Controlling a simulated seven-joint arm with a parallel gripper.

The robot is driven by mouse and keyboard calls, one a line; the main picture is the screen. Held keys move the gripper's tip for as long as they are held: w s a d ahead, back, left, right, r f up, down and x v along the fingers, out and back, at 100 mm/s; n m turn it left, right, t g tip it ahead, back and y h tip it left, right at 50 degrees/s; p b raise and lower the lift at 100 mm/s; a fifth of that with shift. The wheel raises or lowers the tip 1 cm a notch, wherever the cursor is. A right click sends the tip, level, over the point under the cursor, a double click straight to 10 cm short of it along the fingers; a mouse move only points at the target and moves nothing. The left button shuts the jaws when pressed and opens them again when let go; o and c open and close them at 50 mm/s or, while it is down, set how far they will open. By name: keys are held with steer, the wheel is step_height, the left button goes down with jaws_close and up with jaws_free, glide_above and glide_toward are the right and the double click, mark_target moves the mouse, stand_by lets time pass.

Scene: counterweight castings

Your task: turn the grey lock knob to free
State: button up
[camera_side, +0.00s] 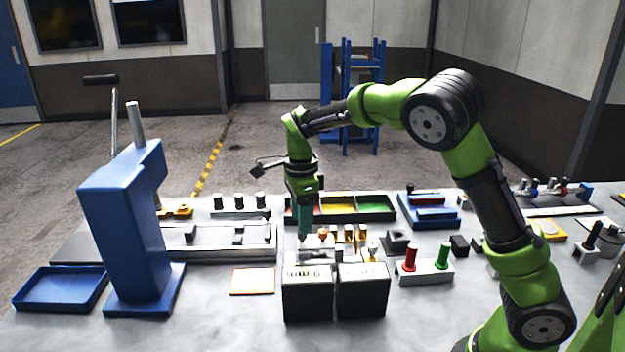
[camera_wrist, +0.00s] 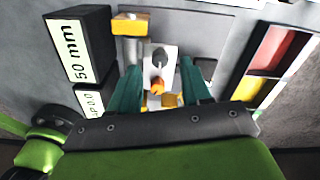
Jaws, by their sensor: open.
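In the wrist view a dark grey knob (camera_wrist: 158,56) stands on a small light plate (camera_wrist: 150,74); I take it for the lock knob. An orange-tipped part (camera_wrist: 157,87) lies just below it in the picture. My gripper (camera_wrist: 160,68) has its two teal fingers apart, one on each side of the plate, with nothing held between them. I cannot tell whether they touch anything. In the side view my gripper (camera_side: 303,238) points down among small fixtures behind two black boxes. The grey knob cannot be made out there.
Black labelled boxes (camera_side: 307,297) stand in front of my gripper. Yellow blocks (camera_side: 350,233) are to its right, and a tray with coloured compartments (camera_side: 376,207) is behind. A blue press (camera_side: 125,220) stands left. A block with red and green handles (camera_side: 425,272) is at right.

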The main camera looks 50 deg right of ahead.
steer(key=shift+f, duration=1.7)
jaws_close()
